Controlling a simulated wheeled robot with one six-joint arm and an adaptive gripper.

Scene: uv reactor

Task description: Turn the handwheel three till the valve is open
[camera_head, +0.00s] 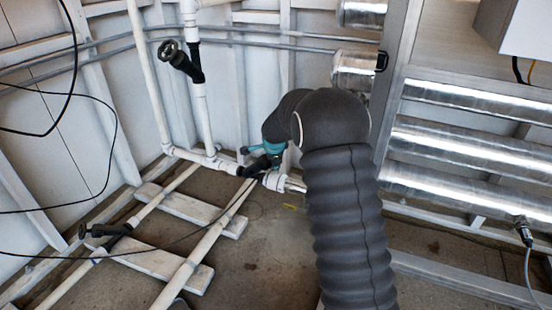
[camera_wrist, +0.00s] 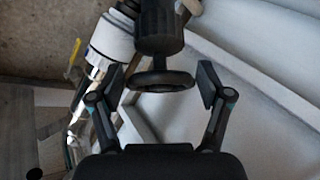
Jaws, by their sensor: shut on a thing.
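A black handwheel (camera_wrist: 160,80) sits between my gripper's two fingertips (camera_wrist: 161,84) in the wrist view, with its dark valve body (camera_wrist: 158,30) behind it. My gripper is shut on the wheel's rim from both sides. In the head view my gripper (camera_head: 262,152) reaches down to the low white pipe near the wall corner, beside the dark valve (camera_head: 259,166); my arm hides part of this area. No number shows on the wheel, and I cannot tell how far the valve is open.
Another handwheel (camera_head: 168,50) is on the upright pipe at upper left, and another (camera_head: 86,231) is on the floor pipe at lower left. Shiny metal cylinders (camera_head: 470,148) fill a rack at right. Black cables hang at left. Bare floor (camera_head: 265,260) lies in front.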

